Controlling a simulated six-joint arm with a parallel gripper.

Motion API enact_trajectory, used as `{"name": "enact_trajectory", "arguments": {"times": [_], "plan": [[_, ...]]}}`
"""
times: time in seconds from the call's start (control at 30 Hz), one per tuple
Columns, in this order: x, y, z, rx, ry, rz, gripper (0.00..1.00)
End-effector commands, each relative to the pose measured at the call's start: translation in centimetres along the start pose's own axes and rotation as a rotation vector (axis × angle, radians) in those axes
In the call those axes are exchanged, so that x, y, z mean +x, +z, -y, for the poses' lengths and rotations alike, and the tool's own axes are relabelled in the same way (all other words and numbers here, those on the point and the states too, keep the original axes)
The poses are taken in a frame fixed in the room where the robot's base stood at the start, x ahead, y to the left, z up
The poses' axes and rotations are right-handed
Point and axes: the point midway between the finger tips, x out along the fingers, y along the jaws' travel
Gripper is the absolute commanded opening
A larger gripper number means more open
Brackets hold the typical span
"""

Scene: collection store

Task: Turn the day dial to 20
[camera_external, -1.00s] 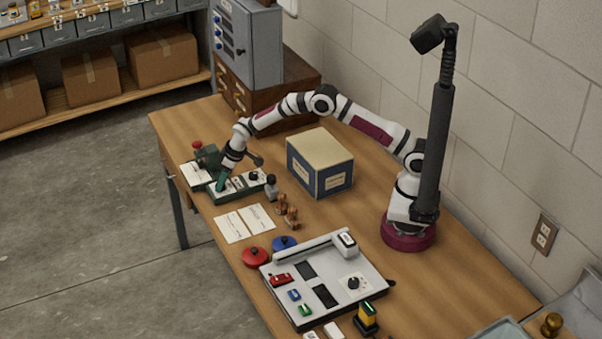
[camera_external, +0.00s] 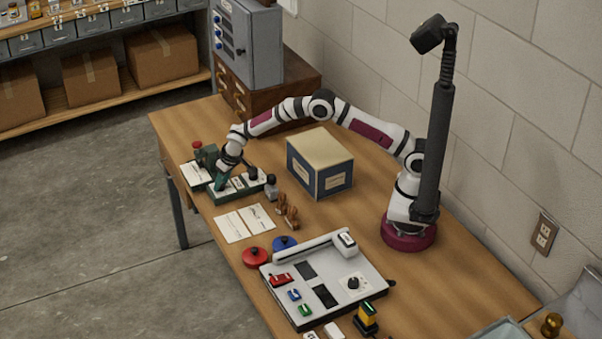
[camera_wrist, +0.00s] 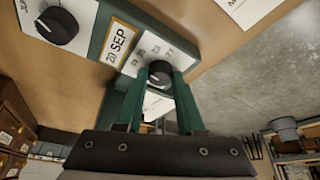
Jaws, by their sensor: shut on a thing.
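The green date device (camera_external: 236,190) lies on the far left part of the table. In the wrist view its window (camera_wrist: 118,42) reads 20 SEP. The day dial (camera_wrist: 159,72) is a black knob on a white plate with small numbers around it. My gripper (camera_wrist: 160,76) has its two green fingers closed on either side of this knob. The gripper also shows over the device in the external view (camera_external: 221,182), where the day dial is hidden. A second black dial (camera_wrist: 57,26) sits on another white plate at the upper left of the wrist view.
A blue and cream box (camera_external: 320,165) stands right of the device, below my raised arm. Wooden stamps (camera_external: 288,215), an open paper (camera_external: 244,222) and red and blue round pads lie nearer. A grey panel with buttons (camera_external: 335,270) occupies the near table.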

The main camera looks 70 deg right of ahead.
Motion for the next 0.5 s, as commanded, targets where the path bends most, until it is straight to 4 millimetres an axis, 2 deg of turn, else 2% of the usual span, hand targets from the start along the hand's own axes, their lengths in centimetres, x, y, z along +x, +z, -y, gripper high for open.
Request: {"name": "enact_trajectory", "arguments": {"times": [0.5], "plan": [[-0.04,-0.14,0.19,0.183,0.074,-0.003,0.00]]}}
